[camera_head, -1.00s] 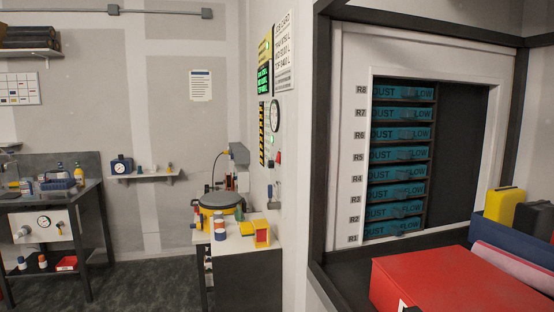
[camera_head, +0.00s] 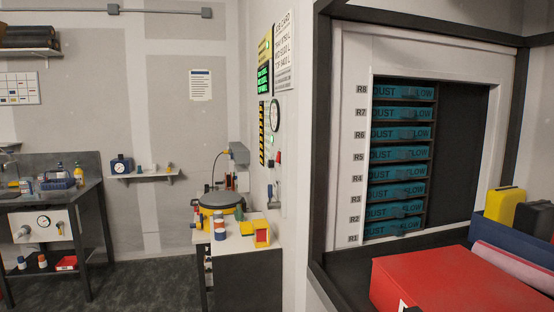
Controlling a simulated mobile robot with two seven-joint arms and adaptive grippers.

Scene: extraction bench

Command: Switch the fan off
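No part that I can clearly tell as the fan shows. On the edge-on wall in the middle are a round gauge (camera_head: 275,115), a small red part (camera_head: 278,158) and a grey lever-like fitting (camera_head: 276,195). They are too small and oblique to tell which is a fan switch or how it is set. A lit green display (camera_head: 263,78) is above them. To the right, a white-framed housing (camera_head: 350,120) holds a stack of teal filters (camera_head: 400,155) marked DUST and FLOW, in rows R1 to R8. Neither of my grippers is in view.
A red case (camera_head: 450,285) and a blue bin (camera_head: 515,240) with yellow and black items stand at the right front. A small white bench (camera_head: 235,243) with coloured containers stands below the wall controls. A dark workbench (camera_head: 80,200) is at the left. Floor between benches is clear.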

